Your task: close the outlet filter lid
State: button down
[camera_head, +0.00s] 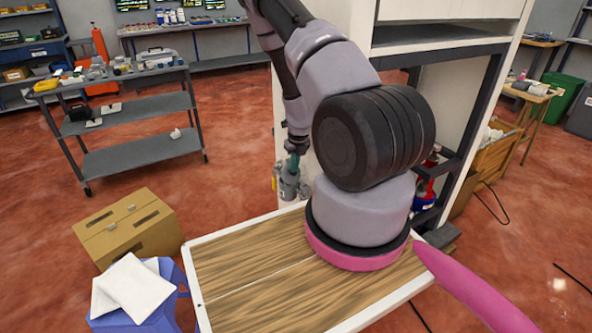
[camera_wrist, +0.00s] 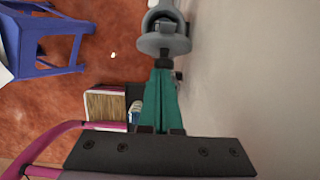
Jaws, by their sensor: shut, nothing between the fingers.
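My gripper (camera_wrist: 164,72) is shut, its teal fingers pressed together with nothing between them. A grey round fitting (camera_wrist: 165,42) with a ring-shaped top stands right at the fingertips in the wrist view. It looks like the outlet filter, but I cannot tell whether its lid is open or whether the fingers touch it. In the head view my gripper (camera_head: 294,162) points down beside the white cabinet, and a small grey fitting (camera_head: 289,184) shows just below it. My own arm hides much of the cabinet's near side.
The white cabinet's side (camera_wrist: 260,80) rises close along the right of the wrist view. A cardboard box (camera_head: 128,228) and a blue stool (camera_head: 165,288) stand at lower left. A grey shelf cart (camera_head: 135,113) stands farther back. Red floor between them is free.

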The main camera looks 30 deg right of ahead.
jog(key=w, duration=0.5)
jog(key=shift+w+a+f, duration=0.1)
jog(key=shift+w+f, duration=0.1)
jog(key=shift+w+f+g, duration=0.65)
jog(key=shift+w+g, duration=0.15)
jog(key=shift+w, duration=0.1)
jog(key=shift+w+f+g, duration=0.7)
jog(key=shift+w+g, duration=0.1)
jog(key=shift+w, duration=0.1)
jog(key=shift+w+f+g, duration=0.65)
jog(key=shift+w+g, duration=0.15)
jog(key=shift+w, duration=0.1)
jog(key=shift+w+a+f, duration=0.1)
jog(key=shift+w+f, duration=0.2)
jog(key=shift+f, duration=0.15)
jog(key=v, duration=1)
jog(key=shift+r, duration=0.4)
